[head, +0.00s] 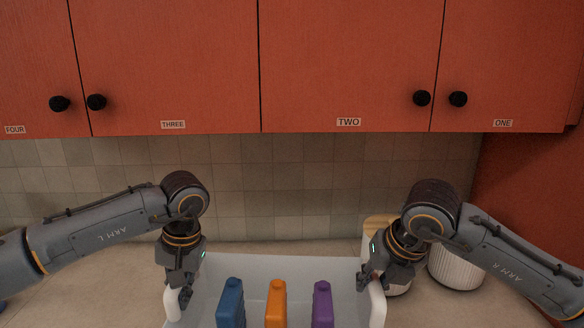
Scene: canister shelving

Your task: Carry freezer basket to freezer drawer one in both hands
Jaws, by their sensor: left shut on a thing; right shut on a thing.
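The freezer basket (275,266) is a white, open-topped bin at the bottom middle of the head view, with a white handle on each side. A blue canister (230,303), an orange canister (275,304) and a purple canister (321,304) stand upright in it in a row. My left gripper (177,288) is shut on the left handle (173,304). My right gripper (370,281) is shut on the right handle (377,305). The basket's lower part is cut off by the frame, so I cannot tell whether it touches the counter. No freezer drawer is in view.
Red wall cupboards (165,60) labelled ONE to FOUR with black knobs are closed above. A tiled wall (300,180) is behind the beige counter (80,290). White ribbed jars (455,268) stand behind my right arm. The counter left of the basket is mostly clear.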

